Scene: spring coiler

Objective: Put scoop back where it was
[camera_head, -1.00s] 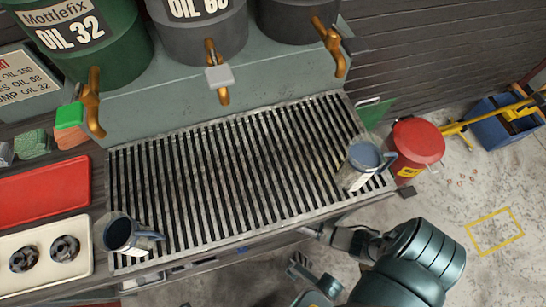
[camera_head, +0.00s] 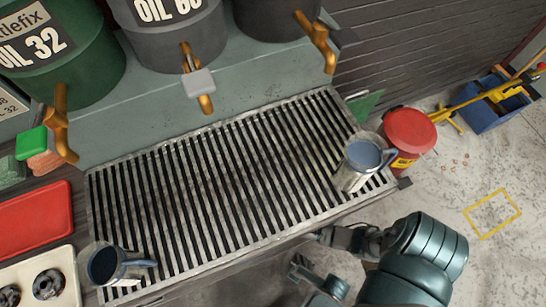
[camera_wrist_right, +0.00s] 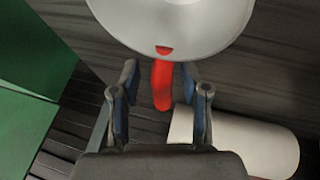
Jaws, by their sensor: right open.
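In the right wrist view, a large pale grey rounded body with a red handle, which looks like the scoop (camera_wrist_right: 170,22), fills the top middle. Its red handle (camera_wrist_right: 161,88) points down into the space between the fingers of my right gripper (camera_wrist_right: 160,92). The gripper is open, with a gap visible on each side of the handle. The scoop's far end is cut off by the frame. I cannot make out the scoop in the head view, where my right arm comes in at the lower right below the grate's front edge. My left gripper is not in view.
A slatted metal grate (camera_head: 215,185) carries a mug (camera_head: 108,265) at left and another (camera_head: 360,165) at right. Oil drums with taps stand behind. A red canister (camera_head: 408,132) is at right. In the wrist view, a white cylinder (camera_wrist_right: 245,140) lies beside the right finger.

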